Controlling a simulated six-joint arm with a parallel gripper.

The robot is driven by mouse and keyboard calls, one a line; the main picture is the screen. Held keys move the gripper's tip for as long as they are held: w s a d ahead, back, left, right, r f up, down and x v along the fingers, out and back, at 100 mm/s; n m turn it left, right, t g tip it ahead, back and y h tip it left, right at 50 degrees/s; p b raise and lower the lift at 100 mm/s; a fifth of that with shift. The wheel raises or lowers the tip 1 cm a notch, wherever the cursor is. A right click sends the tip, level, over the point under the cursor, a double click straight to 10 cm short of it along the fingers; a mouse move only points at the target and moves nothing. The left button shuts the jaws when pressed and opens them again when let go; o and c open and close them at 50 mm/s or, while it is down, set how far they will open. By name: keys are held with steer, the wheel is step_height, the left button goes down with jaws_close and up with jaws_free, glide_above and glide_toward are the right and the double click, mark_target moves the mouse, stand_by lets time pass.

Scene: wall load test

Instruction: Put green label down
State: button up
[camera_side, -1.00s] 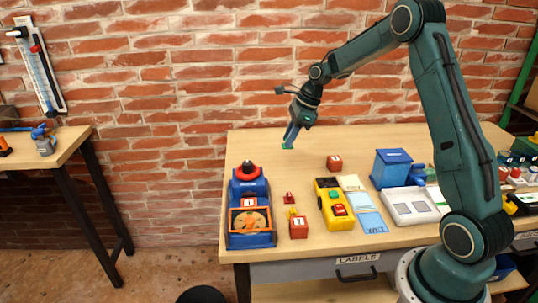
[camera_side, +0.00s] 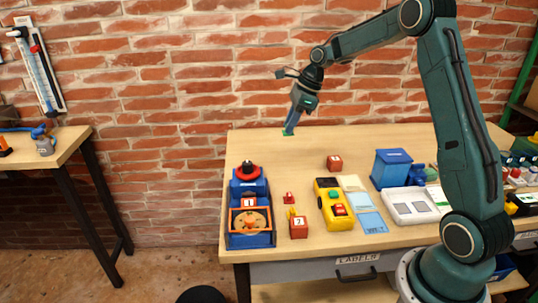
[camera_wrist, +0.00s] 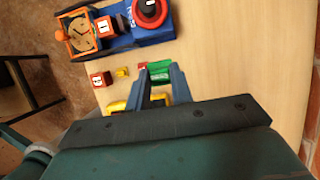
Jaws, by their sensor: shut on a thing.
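My gripper (camera_side: 288,130) is at the far left of the bench, and its jaws are shut on the small green label (camera_side: 286,134). The label shows as a thin green piece at the fingertips, near the back edge of the bench. In the wrist view the fingers of my gripper (camera_wrist: 159,72) point at the bench, with green of the label (camera_wrist: 158,65) between the tips. I cannot tell whether the label touches the bench top.
A blue and orange machine (camera_side: 249,215) stands at the front left. Red numbered blocks (camera_side: 299,228), a yellow device (camera_side: 333,205), pale cards (camera_side: 360,201) and a blue box (camera_side: 390,168) lie to the right. The bench top (camera_side: 260,150) around the gripper is clear.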

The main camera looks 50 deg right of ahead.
steer(key=shift+a, duration=0.1)
step_height(320, 180, up, 6)
glide_above(245, 203)
steer(key=s+d, duration=0.1)
steer(key=shift+s+d, duration=0.1)
steer(key=shift+d, duration=0.05)
steer(key=shift+f, duration=0.15)
step_height(245, 203, down, 20)
steer(key=shift+r, duration=0.1)
stand_by(0.7)
steer(key=o, duration=0.9)
steer(key=shift+o, duration=0.2)
